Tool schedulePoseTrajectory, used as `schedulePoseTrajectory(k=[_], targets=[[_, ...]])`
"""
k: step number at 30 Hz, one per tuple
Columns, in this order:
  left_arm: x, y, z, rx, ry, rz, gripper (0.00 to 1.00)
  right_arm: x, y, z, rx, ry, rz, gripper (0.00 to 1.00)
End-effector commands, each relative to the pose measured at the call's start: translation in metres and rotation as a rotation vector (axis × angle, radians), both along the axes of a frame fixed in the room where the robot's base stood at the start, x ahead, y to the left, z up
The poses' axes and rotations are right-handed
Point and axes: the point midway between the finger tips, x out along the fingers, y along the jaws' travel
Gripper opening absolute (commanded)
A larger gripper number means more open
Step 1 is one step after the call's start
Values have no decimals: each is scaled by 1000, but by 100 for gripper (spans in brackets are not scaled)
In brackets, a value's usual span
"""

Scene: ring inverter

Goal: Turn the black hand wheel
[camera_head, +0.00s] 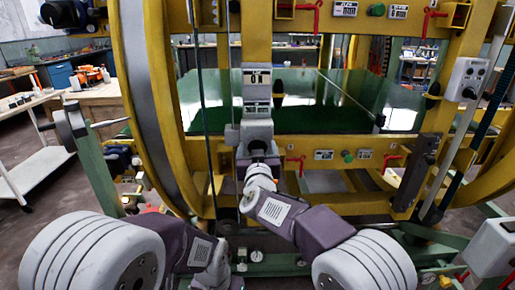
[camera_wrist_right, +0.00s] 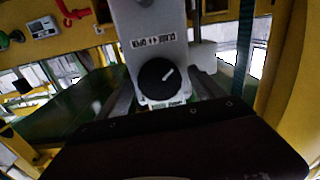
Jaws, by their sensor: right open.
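The black hand wheel (camera_wrist_right: 160,76) is a round knob with a white pointer mark, on the front of a grey box (camera_wrist_right: 150,25) in the right wrist view. An arrow label sits on the box beside it. In the head view the grey box (camera_head: 257,130) hangs at the middle of the yellow frame, and my right gripper (camera_head: 259,157) is close in front of it, largely hiding the wheel. The right gripper is open. Whether its fingers touch the wheel I cannot tell.
A large yellow ring frame (camera_head: 150,90) surrounds the box. Red handles (camera_head: 296,163) and small green knobs (camera_head: 348,156) are on its lower bar. A grey control box (camera_head: 467,80) stands at the right. A white cart (camera_head: 35,172) is at the left.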

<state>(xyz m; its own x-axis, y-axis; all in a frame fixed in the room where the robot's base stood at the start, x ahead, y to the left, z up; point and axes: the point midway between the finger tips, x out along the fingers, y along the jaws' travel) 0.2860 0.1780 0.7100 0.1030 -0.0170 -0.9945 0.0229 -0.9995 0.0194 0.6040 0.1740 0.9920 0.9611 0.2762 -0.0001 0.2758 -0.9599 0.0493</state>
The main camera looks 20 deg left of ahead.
Motion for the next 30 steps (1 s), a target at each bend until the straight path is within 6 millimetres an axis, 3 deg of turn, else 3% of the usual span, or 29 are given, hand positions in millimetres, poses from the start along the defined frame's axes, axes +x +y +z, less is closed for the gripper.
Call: schedulePoseTrajectory(k=[9, 11, 16, 30], targets=[[0, 0, 0, 0, 0, 0, 78, 5, 1, 0, 0, 0, 0, 78], [0, 0, 0, 0, 0, 0, 78, 5, 1, 0, 0, 0, 0, 64], [0, 0, 0, 0, 0, 0, 78, 4, 1, 0, 0, 0, 0, 16], [0, 0, 0, 0, 0, 0, 78, 4, 1, 0, 126, 36, 0, 15]])
